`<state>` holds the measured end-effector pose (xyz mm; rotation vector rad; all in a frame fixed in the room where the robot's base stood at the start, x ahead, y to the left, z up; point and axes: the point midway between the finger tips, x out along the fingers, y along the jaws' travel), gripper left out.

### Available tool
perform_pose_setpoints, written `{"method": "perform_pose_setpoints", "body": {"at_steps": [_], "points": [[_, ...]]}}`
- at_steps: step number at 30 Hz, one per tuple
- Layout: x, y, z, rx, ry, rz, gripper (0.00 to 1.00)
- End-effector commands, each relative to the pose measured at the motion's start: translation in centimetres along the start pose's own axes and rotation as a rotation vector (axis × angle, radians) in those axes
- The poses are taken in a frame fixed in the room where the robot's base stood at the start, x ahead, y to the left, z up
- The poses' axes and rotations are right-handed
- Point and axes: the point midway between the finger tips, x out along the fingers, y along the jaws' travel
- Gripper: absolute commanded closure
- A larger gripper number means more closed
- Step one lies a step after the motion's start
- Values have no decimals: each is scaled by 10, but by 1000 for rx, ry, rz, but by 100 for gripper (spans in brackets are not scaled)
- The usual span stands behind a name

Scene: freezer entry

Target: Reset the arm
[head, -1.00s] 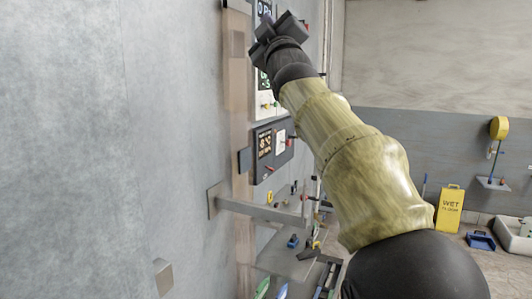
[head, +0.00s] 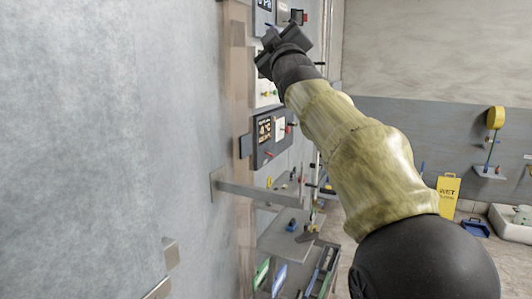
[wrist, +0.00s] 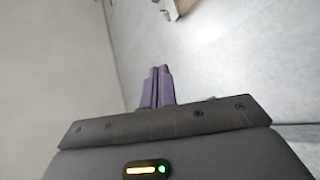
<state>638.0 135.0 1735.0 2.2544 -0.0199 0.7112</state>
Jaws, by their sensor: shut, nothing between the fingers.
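My arm, in a yellow-green sleeve with black joints, reaches from the lower right up to the upper middle of the head view. My gripper (head: 272,48) is at its end, raised in front of the wall panels. In the wrist view the two purple fingers of the gripper (wrist: 157,80) are together, with nothing between them. The gripper appears apart from the wall and panels, though the exact gap is hard to judge.
A dark display panel (head: 270,137) and a grey wall bracket (head: 255,194) are close left of my arm. Shelves with small tools (head: 292,235) sit below. A yellow wet-floor sign (head: 448,196), a blue tray (head: 475,228) and a white basin (head: 513,224) stand at right.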

Motion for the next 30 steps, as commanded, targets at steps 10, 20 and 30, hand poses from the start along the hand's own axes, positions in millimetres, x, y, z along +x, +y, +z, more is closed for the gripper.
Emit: {"method": "perform_pose_setpoints", "body": {"at_steps": [10, 20, 30], "points": [[-27, -49, 82, 108, -208, -138, 100], [-118, -131, 201, 297, -586, -331, 100], [-263, -201, 284, 477, -1009, -475, 100]]}}
